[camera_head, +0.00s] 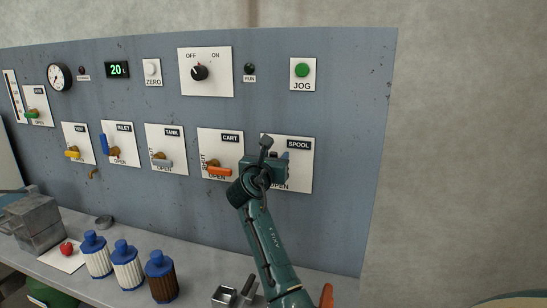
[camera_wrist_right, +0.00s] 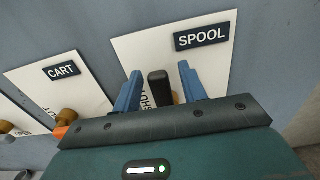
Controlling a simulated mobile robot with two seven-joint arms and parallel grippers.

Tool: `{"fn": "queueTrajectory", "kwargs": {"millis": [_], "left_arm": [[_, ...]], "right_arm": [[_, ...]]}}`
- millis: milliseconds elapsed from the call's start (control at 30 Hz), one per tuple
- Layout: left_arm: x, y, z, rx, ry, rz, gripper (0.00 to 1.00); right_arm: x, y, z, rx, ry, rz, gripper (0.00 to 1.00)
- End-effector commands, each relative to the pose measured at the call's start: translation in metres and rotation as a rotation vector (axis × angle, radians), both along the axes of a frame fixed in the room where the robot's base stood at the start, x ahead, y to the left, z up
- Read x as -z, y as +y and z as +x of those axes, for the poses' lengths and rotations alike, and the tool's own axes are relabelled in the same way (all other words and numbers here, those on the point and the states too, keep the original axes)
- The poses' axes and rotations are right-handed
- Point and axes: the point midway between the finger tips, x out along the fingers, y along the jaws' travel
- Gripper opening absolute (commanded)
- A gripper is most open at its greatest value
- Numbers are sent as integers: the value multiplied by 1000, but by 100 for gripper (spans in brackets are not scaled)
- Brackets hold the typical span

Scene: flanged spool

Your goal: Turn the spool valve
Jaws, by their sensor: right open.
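The spool valve sits on a white plate labelled SPOOL (camera_head: 302,170) at the right end of the panel's lower row. My right gripper (camera_head: 278,157) is in front of this plate and hides the valve in the head view. In the right wrist view the gripper (camera_wrist_right: 160,88) is open, with its two blue fingers apart. The valve's black handle (camera_wrist_right: 158,84) shows between the fingers, with a gap on each side. A bit of brass (camera_wrist_right: 176,97) shows beside it. My left gripper is not in view.
The CART valve (camera_head: 217,170) with an orange handle is just left of my right gripper. More valves, a gauge and a selector knob (camera_head: 199,73) are on the panel. Blue-capped bottles (camera_head: 127,268) and a metal box (camera_head: 36,222) stand on the bench below.

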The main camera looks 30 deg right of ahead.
Motion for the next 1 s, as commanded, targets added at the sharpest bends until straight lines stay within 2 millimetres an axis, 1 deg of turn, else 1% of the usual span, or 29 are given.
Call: {"fn": "queueTrajectory", "kwargs": {"millis": [167,667,1000], "left_arm": [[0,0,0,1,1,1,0],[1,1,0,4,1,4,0],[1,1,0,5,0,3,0]], "right_arm": [[0,0,0,0,0,0,41],[0,0,0,0,0,0,0],[0,0,0,0,0,1,0]]}}
